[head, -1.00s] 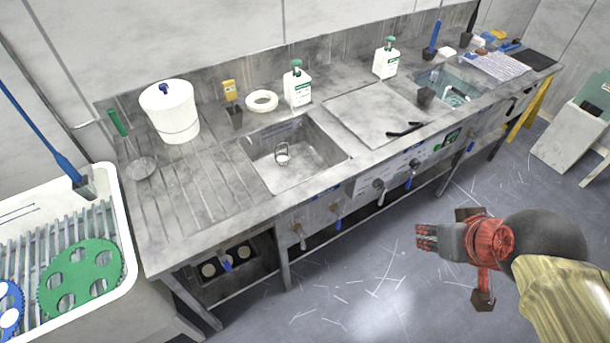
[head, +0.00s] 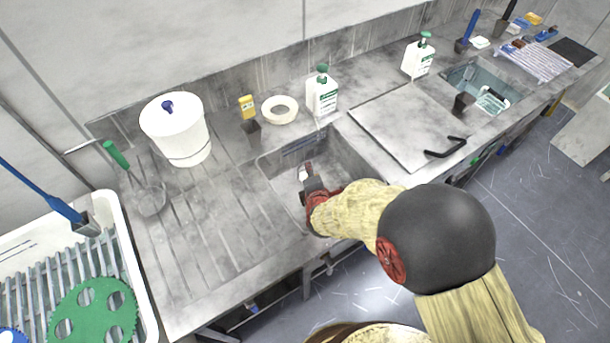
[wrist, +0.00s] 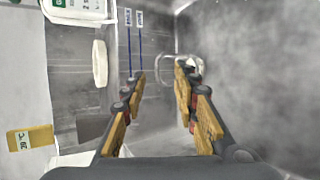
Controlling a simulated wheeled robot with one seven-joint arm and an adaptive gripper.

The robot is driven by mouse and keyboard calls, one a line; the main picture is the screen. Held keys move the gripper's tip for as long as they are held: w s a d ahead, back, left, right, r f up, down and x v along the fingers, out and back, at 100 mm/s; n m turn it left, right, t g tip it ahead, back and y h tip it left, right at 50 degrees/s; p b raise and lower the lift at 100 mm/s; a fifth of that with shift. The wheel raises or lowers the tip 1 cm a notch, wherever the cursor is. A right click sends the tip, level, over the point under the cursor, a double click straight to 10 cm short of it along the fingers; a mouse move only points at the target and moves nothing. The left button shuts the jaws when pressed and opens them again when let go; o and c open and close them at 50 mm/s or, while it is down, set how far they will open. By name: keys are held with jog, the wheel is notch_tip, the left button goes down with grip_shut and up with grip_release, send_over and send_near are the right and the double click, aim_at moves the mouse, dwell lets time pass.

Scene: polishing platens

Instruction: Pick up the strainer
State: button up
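A small metal strainer with a wire loop handle sits in the sink basin (head: 350,165). In the wrist view the strainer (wrist: 194,62) is just beyond my right finger, which covers part of the loop. My gripper (head: 308,176) reaches down into the basin. In the wrist view my gripper (wrist: 160,75) is open, with a clear gap between its fingers and nothing held. I cannot tell whether the right fingertip touches the loop. A mesh skimmer with a green handle (head: 117,155) lies on the drainboard at the left.
The ribbed drainboard (head: 215,225) is mostly bare.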

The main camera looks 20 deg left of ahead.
jog(key=b+x, duration=0.2)
jog(key=x, duration=0.4)
jog(key=shift+w+a+b, duration=0.1)
jog(key=shift+w+b, duration=0.1)
jog(key=shift+b, duration=0.2)
jog(key=shift+w+a, duration=0.1)
jog(key=shift+w, duration=0.15)
jog(key=shift+r, duration=0.1)
jog(key=shift+c, duration=0.7)
grip_shut()
